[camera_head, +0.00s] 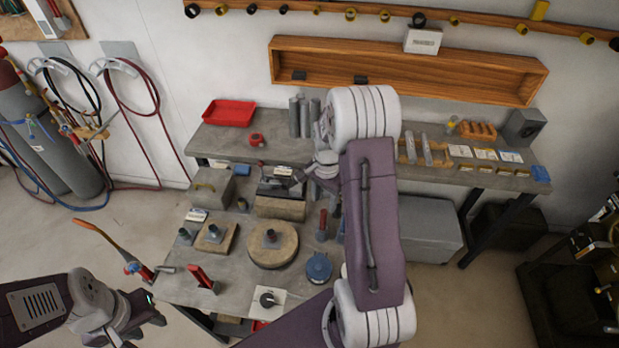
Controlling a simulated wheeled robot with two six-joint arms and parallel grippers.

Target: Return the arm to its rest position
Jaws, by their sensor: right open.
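My right arm reaches up over the workbench (225,270). Its gripper (298,180) is open and sits close to a dark metal piece (272,187) on a wooden block (280,208). I cannot tell whether the gripper touches that piece. The forearm hides part of the bench to the right. My left gripper (148,312) is low at the left, in front of the bench and clear of the objects on it. Its fingers are too small and dark to tell open from shut.
A round wooden disc (272,254), a blue round pot (319,267), red clamp (201,277) and orange-handled tool (102,240) lie near the front. A red tray (229,112) is at the back. Gas cylinders (45,140) stand left.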

